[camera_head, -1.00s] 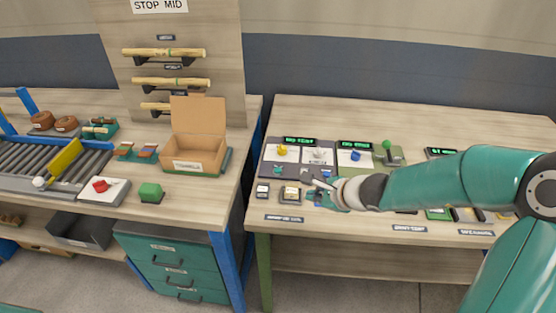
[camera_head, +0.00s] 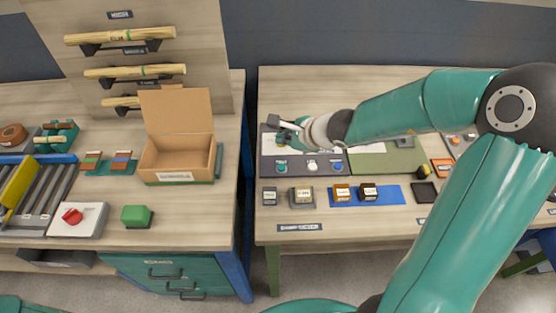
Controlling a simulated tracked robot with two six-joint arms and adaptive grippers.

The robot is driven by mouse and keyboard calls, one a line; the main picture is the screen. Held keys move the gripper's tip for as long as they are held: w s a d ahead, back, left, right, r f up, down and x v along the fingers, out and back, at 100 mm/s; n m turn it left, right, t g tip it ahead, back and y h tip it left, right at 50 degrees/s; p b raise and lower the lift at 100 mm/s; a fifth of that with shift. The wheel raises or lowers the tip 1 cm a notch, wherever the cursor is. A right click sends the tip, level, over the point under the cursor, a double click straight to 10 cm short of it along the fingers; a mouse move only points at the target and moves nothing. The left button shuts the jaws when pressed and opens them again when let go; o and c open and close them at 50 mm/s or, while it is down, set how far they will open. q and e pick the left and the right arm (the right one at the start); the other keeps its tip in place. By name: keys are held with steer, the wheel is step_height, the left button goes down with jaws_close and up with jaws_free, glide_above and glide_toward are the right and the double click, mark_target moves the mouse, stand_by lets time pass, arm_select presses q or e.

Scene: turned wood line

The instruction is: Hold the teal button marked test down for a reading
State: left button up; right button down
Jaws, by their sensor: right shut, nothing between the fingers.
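The teal button (camera_head: 281,164) is the left one of three in a row along the front of a dark grey panel (camera_head: 270,152) on the right bench. A white button (camera_head: 312,164) and a blue button (camera_head: 337,166) sit to its right. My right gripper (camera_head: 283,130) is shut and empty. In the picture it shows just behind the teal button, over the panel's back part, and looks apart from the button. The gripper and forearm hide much of the panel's back, including its displays. My left gripper is not in view.
In front of the panel stand small labelled blocks (camera_head: 301,195) and a blue mat (camera_head: 394,195) with more blocks. A green panel (camera_head: 372,160) adjoins on the right.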

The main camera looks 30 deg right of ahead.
mark_target(283, 168)
step_height(283, 168, down, 8)
steer(key=b, duration=0.8)
steer(key=shift+w+f, duration=0.15)
steer(key=shift+f, duration=0.1)
steer(key=shift+f+b, duration=0.3)
steer(key=shift+b, duration=0.05)
steer(key=shift+f, duration=0.1)
stand_by(0.8)
steer(key=shift+f+b, duration=0.25)
steer(key=shift+b, duration=0.15)
steer(key=shift+f+b, duration=0.4)
stand_by(1.7)
steer(key=shift+r, duration=0.15)
stand_by(0.7)
steer(key=shift+r+p, duration=0.7)
steer(key=shift+r, duration=0.05)
